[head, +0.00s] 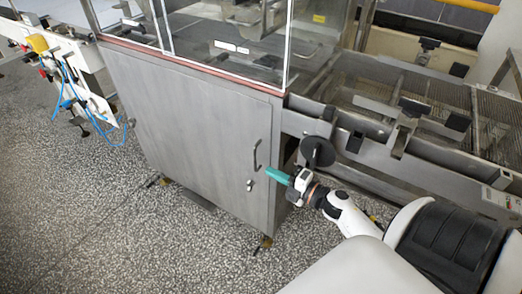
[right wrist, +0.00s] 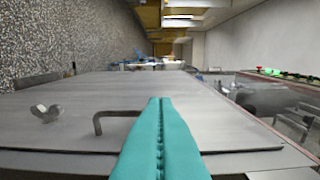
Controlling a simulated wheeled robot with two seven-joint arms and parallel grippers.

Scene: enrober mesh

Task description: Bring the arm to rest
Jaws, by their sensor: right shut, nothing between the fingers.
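My right gripper (head: 279,176) has teal fingers and is in front of the metal cabinet door (head: 195,130), near its right edge. The fingers are shut and empty. In the right wrist view, the teal fingers (right wrist: 160,135) lie together and point towards the cabinet door (right wrist: 90,90), by a dark bar handle (right wrist: 100,122). I cannot tell whether the fingertips touch the door or handle. My right arm reaches in from the lower right of the head view. My left gripper is not in view.
A round dark disc (head: 317,152) sits just beyond my right gripper. A mesh conveyor (head: 410,90) runs along the right. A small latch (head: 250,185) is below the handle (head: 256,155).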

